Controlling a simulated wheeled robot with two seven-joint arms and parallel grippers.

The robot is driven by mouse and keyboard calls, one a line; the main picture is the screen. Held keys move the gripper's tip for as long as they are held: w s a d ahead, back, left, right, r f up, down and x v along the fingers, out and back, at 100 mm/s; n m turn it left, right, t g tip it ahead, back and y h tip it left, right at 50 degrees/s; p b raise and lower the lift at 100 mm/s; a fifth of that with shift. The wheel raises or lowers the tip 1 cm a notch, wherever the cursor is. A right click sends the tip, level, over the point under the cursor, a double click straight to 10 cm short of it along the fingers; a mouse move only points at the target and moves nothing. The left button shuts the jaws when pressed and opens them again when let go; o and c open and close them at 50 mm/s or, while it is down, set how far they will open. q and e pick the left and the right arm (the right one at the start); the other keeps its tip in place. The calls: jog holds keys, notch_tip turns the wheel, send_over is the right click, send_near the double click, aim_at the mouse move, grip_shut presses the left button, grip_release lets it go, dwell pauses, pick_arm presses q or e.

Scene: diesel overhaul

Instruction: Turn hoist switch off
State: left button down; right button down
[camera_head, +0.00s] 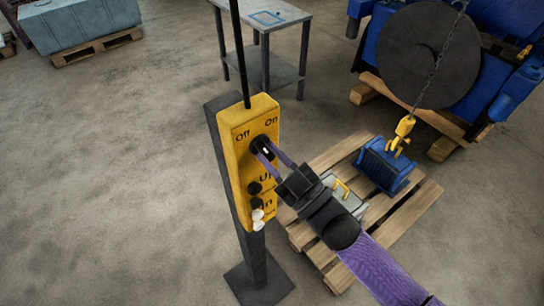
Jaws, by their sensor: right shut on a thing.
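The yellow hoist control box (235,165) is mounted on a dark post (252,262) in the middle of the head view. It carries the labels Off at the upper left and On at the upper right. The dark rotary hoist switch (257,142) is on the box's upper part, below these labels. My right gripper (265,150) reaches in from the lower right, with its purple fingers at the switch and shut on it. The fingers partly hide the switch, so I cannot tell its exact setting. My left gripper is not in view.
A wooden pallet (408,212) behind my right arm holds a blue block (385,168) and a grey case with a yellow handle. A yellow hook (402,130) hangs on a chain above it. A grey table (285,18) stands behind the box.

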jog(key=shift+d+n+g+y, duration=0.1)
jog(key=shift+n+g+y, duration=0.2)
jog(key=shift+n+g, duration=0.7)
jog(key=shift+n+g+y, duration=0.3)
jog(key=shift+n, duration=1.6)
jog(key=c, duration=0.6)
grip_release()
jog(key=shift+o, duration=0.2)
jog(key=b+v, duration=0.2)
jog(key=v, duration=0.7)
jog(key=shift+s+d+b, duration=0.25)
jog(key=shift+d+b, duration=0.05)
jog(key=shift+d, duration=0.05)
jog(key=shift+f, duration=0.15)
